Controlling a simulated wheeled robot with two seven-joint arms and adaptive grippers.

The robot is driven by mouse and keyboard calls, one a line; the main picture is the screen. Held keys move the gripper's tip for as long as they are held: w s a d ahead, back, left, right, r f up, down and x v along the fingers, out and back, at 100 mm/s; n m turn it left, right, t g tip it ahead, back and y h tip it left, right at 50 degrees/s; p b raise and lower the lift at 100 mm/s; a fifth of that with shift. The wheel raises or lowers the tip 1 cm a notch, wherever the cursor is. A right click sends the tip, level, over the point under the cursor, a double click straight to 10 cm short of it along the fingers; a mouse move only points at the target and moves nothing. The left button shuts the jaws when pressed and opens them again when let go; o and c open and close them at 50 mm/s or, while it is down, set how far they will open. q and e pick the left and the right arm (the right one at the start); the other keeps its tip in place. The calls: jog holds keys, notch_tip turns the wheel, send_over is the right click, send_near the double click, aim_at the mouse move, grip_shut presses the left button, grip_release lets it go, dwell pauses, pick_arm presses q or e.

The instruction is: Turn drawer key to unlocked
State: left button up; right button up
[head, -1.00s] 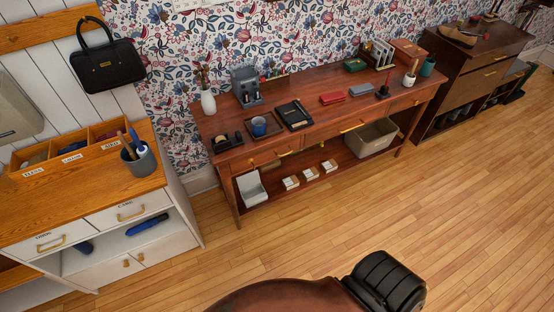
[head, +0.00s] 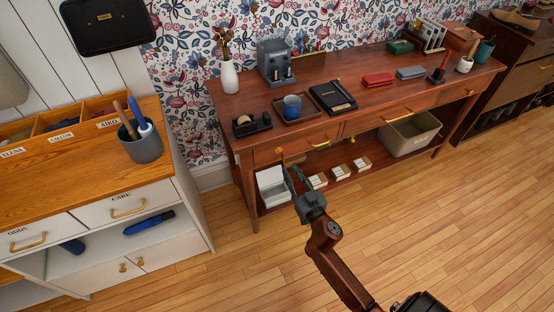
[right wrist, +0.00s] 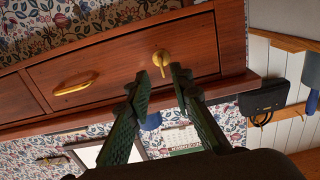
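The brass drawer key (head: 280,153) sits in the left drawer front (head: 300,147) of the red-brown desk. In the right wrist view the key (right wrist: 162,59) sticks out from the drawer front (right wrist: 120,72), to the right of the brass pull handle (right wrist: 75,83). My right gripper (head: 294,172) is in front of this drawer. In the right wrist view its green fingers (right wrist: 159,70) are open and empty, with the key just beyond and between the tips. I cannot tell whether a finger touches it. My left gripper is out of view.
The desk top (head: 240,100) bears a tape dispenser (head: 251,124), a blue mug (head: 292,106) and a vase (head: 229,78). Its lower shelf holds a bin (head: 408,134) and small boxes. A white cabinet (head: 140,190) stands at left. The wooden floor in front is clear.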

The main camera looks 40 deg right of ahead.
aim_at(283, 157)
jog(key=x, duration=0.2)
jog(key=b+x, duration=0.1)
jog(key=x, duration=0.4)
jog(key=shift+w+r+b, duration=0.3)
jog(key=shift+w+r, duration=0.1)
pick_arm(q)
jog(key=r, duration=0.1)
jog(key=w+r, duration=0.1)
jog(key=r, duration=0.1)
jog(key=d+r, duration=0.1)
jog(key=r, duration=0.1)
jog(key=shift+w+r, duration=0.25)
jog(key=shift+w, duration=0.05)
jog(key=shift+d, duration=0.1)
pick_arm(e)
grip_shut()
